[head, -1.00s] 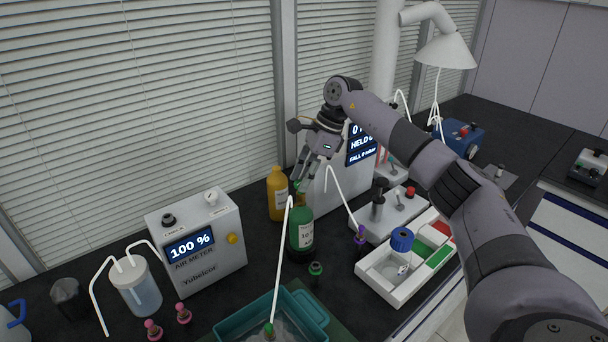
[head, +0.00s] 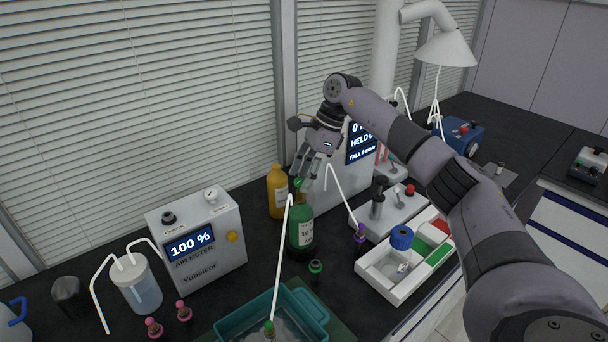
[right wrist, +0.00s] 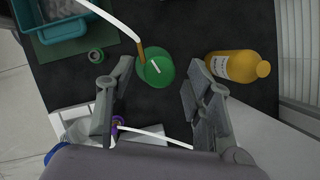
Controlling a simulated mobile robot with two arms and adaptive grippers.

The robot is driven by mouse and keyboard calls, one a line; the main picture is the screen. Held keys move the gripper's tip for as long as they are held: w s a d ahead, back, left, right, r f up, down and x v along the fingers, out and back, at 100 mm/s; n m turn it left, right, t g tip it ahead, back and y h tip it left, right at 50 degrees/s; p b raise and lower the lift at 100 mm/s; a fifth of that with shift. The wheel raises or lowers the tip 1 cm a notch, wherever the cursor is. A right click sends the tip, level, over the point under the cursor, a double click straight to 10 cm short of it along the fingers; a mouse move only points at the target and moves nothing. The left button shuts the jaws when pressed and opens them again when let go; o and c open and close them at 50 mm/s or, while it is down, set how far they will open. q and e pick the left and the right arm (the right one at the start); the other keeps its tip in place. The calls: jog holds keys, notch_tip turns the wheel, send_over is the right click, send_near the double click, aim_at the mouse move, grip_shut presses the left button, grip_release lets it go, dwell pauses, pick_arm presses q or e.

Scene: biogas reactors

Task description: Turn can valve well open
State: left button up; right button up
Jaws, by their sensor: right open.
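The can is a green bottle-like container (head: 301,232) with a white label, standing on the dark bench. Its green top (head: 299,186) is just below my right gripper (head: 312,174), which points down from above. In the right wrist view the round green top (right wrist: 165,76) carries a short white mark. My right gripper (right wrist: 158,74) is open there, with one finger on each side of the top and visible gaps between. A white tube meets a brown fitting (right wrist: 141,52) at the edge of the top. My left gripper is not in view.
A yellow bottle (head: 277,192) stands close beside the can. A display box (head: 340,190) is behind it and an air meter (head: 205,250) at left. A teal tub (head: 232,332) is in front, a white tray (head: 401,292) at right. White tubes cross nearby.

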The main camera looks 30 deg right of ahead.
jog(key=shift+r, duration=0.1)
jog(key=v, duration=1.1)
jog(key=shift+r, duration=0.35)
jog(key=shift+s+d, duration=0.1)
jog(key=shift+d, duration=0.1)
